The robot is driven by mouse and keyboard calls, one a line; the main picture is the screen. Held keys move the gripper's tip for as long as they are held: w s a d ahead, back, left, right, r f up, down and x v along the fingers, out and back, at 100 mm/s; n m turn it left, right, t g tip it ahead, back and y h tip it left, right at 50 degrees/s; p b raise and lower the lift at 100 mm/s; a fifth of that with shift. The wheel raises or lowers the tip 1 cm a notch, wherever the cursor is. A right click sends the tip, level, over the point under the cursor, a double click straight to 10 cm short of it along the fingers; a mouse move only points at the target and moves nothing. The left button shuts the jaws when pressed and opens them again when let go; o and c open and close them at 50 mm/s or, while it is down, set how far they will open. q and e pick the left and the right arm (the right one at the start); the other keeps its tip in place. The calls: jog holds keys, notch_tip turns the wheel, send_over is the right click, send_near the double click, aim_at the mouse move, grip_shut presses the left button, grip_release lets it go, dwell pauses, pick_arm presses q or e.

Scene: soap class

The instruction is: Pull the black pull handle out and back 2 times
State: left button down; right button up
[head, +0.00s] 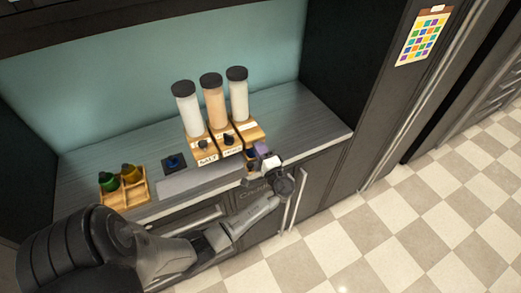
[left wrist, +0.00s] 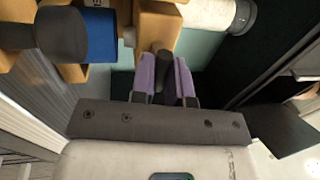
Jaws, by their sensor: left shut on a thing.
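The black pull handle (left wrist: 161,62) shows in the left wrist view as a dark bar running out from a wooden block (left wrist: 158,28). My left gripper (left wrist: 163,82), with purple finger pads, is shut on it, one pad on each side. In the head view my left gripper (head: 261,150) is at the front of the rightmost of three dispensers (head: 238,98), which has a pale tube, black lid and wooden base. There the gripper hides the handle. My right gripper is not in view.
Salt (head: 187,108) and orange-filled (head: 214,100) dispensers stand just left on the grey counter (head: 92,163). A wooden tray (head: 138,197) with green and yellow-topped bottles and a small dark blue-centred square (head: 174,163) are farther left. Cabinets lie below. The checkered floor (head: 390,215) is clear at right.

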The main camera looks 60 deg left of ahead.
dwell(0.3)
pick_arm(q)
jog(key=d, duration=0.3)
jog(key=shift+d+r, duration=0.1)
jog(key=c, duration=1.1)
grip_release()
jog(key=shift+d, duration=0.1)
jog(key=shift+s, duration=0.1)
